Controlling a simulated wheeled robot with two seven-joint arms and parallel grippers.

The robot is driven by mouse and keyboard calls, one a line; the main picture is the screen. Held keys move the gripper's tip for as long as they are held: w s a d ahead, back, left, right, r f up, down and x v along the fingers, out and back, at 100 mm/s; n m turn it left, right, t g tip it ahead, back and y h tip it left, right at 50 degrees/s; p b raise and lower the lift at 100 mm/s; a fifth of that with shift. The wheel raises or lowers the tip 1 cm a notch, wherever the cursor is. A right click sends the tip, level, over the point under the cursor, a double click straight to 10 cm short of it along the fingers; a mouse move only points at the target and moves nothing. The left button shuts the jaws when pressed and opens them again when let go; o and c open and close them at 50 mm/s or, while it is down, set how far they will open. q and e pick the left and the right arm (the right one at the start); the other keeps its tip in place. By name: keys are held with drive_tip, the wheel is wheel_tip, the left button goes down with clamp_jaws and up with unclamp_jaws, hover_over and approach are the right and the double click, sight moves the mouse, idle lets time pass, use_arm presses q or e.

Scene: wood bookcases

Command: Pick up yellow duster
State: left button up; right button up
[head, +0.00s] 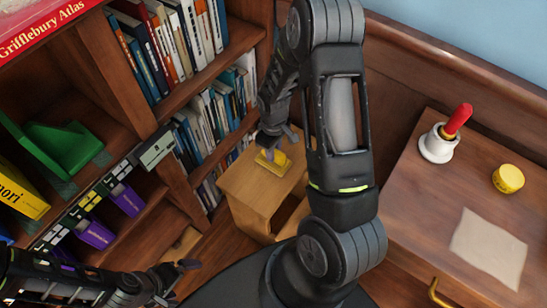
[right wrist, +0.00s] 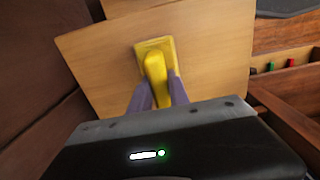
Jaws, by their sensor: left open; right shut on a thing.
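The yellow duster (head: 274,162) sits on top of a small light wood stool (head: 247,192) beside the bookcase. In the right wrist view the duster (right wrist: 155,70) shows a flat pad and a raised handle. My right gripper (head: 274,146) reaches down to it from above. In the right wrist view its two fingers (right wrist: 157,92) are shut on the duster's handle from both sides. The pad appears to be at the stool top; I cannot tell if it is touching. My left gripper (head: 178,278) is open and empty at the lower left, well away from the duster.
A bookcase with several books (head: 190,45) stands left of the stool. A green object (head: 65,148) and purple boxes (head: 97,234) are on its left shelves. At right, a wood desk (head: 405,205) holds a red-handled white bell (head: 438,143), a yellow tin (head: 508,179) and paper (head: 488,248).

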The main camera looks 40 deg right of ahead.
clamp_jaws()
wheel_tip(320, 180, up, 10)
drive_tip(key=shift+r+p, duration=0.1)
drive_tip(key=shift+p, duration=0.6)
idle(0.9)
